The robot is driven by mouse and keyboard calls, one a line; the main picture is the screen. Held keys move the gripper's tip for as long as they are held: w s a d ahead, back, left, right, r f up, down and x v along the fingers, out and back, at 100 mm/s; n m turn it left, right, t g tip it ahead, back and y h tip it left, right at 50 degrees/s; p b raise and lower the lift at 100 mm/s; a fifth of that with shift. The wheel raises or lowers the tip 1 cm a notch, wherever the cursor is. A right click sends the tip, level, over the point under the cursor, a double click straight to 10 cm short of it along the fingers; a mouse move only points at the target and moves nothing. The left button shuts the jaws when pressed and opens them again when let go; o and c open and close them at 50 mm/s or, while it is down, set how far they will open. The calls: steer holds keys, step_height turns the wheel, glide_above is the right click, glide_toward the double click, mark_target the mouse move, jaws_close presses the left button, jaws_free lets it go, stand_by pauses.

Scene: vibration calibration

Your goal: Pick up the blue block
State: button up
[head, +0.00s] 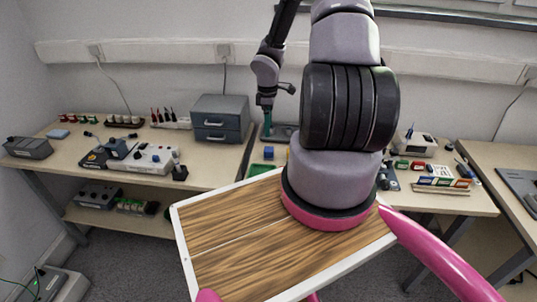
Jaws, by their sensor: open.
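A small blue block (269,152) lies on the back bench, left of my large arm links. My gripper (267,132) hangs fingers down above and slightly behind the block in the picture. Its narrow fingers are seen nearly edge-on, and the gap between them is too small to make out. It is open, and nothing shows in it. The block appears just below the fingertips, apart from them. My arm covers the part of the bench to the right of the block.
A green tray (260,170) lies just in front of the block. A grey drawer cabinet (220,119) stands close to the left of my gripper. A dark flat plate (281,132) lies behind. More small parts and devices crowd the right bench (465,204).

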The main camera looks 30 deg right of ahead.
mark_target(269, 149)
step_height(269, 149, down, 6)
steer(key=shift+s+a+f, duration=0.15)
steer(key=shift+s+f, duration=0.15)
steer(key=shift+f, duration=2.85)
jaws_close()
step_height(269, 149, up, 10)
steer(key=shift+r, duration=0.1)
steer(key=c, duration=0.8)
jaws_free()
steer(key=c, duration=0.5)
